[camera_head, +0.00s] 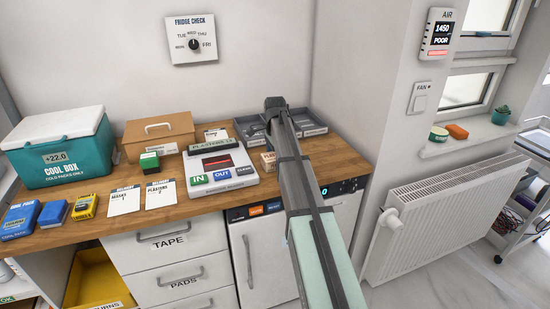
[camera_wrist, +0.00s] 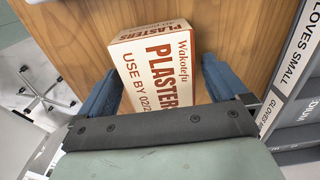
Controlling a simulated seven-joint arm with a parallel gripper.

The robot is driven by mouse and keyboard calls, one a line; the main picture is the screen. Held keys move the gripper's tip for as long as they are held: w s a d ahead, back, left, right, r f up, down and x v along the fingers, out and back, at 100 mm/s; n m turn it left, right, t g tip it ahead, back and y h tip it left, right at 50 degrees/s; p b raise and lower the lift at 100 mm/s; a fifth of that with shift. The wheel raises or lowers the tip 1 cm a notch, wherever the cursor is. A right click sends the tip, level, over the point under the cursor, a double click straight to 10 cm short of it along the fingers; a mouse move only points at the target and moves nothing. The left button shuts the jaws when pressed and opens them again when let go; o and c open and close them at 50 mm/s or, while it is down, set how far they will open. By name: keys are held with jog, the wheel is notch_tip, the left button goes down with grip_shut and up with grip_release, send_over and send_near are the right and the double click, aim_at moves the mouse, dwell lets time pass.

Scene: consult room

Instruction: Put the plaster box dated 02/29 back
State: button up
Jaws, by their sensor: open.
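A cream plaster box (camera_wrist: 150,65) with brown print stands between my fingers in the wrist view. It reads "Wakotefu PLASTERS" and "USE BY 02/2"; the rest of the date is hidden behind my gripper. My gripper (camera_wrist: 160,66) is open, one finger on each side of the box, with a visible gap at the right finger. In the head view a small cream box (camera_head: 268,160) shows beside my arm on the wooden worktop, partly hidden. I cannot tell for certain that it is the same box. My fingers are hidden there by my arm.
A white device labelled PLASTERS (camera_head: 245,181) with IN and OUT buttons stands left of my arm. A grey divided tray (camera_head: 310,122) is behind; a GLOVES SMALL label (camera_wrist: 296,60) shows at right. A teal cool box (camera_head: 85,158) and tan case (camera_head: 142,143) stand left.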

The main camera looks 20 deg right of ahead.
jog(key=shift+r, duration=0.15)
notch_tip(320, 180, up, 12)
dwell(0.6)
